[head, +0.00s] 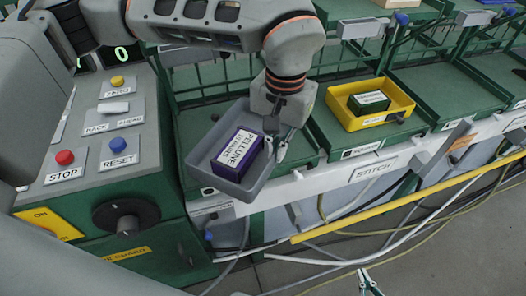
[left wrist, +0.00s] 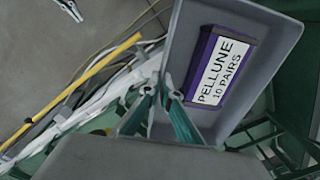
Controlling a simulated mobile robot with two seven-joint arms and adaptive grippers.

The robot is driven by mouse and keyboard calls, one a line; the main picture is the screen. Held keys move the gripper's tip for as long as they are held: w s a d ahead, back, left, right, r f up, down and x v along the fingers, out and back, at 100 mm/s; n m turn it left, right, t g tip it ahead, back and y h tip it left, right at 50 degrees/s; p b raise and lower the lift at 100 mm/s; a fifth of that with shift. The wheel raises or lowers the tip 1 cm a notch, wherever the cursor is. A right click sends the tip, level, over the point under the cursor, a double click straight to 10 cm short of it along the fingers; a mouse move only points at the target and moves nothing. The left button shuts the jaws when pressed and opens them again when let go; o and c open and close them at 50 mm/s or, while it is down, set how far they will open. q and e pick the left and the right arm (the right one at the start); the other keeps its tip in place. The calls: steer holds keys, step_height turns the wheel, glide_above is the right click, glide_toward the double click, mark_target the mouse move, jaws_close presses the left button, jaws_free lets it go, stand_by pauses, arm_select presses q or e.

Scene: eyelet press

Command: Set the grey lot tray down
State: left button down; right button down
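The grey lot tray (head: 196,172) is left of centre in the head view, over the front edge of a green shelf bay. A purple box (head: 236,152) labelled PELLUNE lies in it. My left gripper (head: 280,150) is at the tray's right wall, shut on it, one finger inside and one outside. The left wrist view shows the tray (left wrist: 232,32) and its box (left wrist: 222,70) close beyond the fingers (left wrist: 164,96). I cannot tell whether the tray's underside touches the shelf. My right gripper (head: 370,284) is at the bottom edge, fingers apart, empty.
A yellow tray (head: 351,122) with a dark green box stands in the bay to the right. A control panel (head: 103,125) with buttons and a knob is on the left. Cables and a yellow rail (head: 400,205) run below the STITCH label. The far right bay (head: 440,92) is empty.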

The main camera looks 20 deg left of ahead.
arm_select(q)
steer(key=shift+f, duration=3.55)
steer(key=shift+f, duration=0.15)
steer(key=c, duration=2.3)
jaws_free()
steer(key=r, duration=1.2)
steer(key=shift+d+r, duration=0.1)
steer(key=shift+d, duration=0.1)
